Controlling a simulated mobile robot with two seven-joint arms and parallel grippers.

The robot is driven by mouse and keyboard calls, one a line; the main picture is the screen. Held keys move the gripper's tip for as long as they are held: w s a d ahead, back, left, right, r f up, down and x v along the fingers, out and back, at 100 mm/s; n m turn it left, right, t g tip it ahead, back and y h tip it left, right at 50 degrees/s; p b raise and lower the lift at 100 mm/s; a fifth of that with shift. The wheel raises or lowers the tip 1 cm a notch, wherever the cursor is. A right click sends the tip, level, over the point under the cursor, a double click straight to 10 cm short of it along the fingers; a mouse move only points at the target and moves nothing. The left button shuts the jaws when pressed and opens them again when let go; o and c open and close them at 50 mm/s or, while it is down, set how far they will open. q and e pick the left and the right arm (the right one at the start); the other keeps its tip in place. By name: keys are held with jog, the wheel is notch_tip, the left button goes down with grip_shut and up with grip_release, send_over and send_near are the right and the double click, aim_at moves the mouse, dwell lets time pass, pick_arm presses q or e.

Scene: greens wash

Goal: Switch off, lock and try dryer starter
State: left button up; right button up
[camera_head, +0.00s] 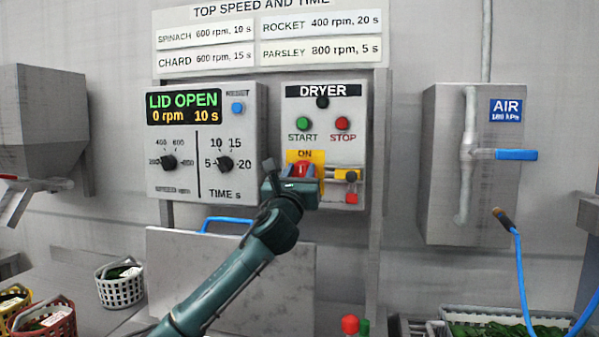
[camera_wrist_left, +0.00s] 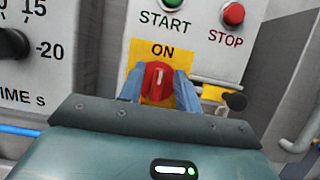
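The dryer starter box (camera_head: 360,112) is on the wall, with a green START button (camera_head: 303,123) and a red STOP button (camera_head: 342,123). Below them is a red rotary switch (camera_head: 304,170) on a yellow plate marked ON; it also shows in the left wrist view (camera_wrist_left: 157,77), its white mark nearly upright. My left gripper (camera_head: 303,174) is at the switch. Its blue fingers flank the red knob closely on both sides and look shut on it. Right of the switch are a yellow part with a black knob (camera_head: 351,176) and a small red piece (camera_head: 351,198). My right gripper is not in view.
A control panel (camera_head: 205,185) reading LID OPEN, 0 rpm, 10 s is left of the starter. A grey air box (camera_head: 440,215) with a blue valve handle (camera_head: 516,155) is at right. Baskets of greens (camera_head: 121,287) stand low at left. A blue hose (camera_head: 522,275) hangs at right.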

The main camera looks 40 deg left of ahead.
pick_arm(q)
grip_shut()
dwell(0.3)
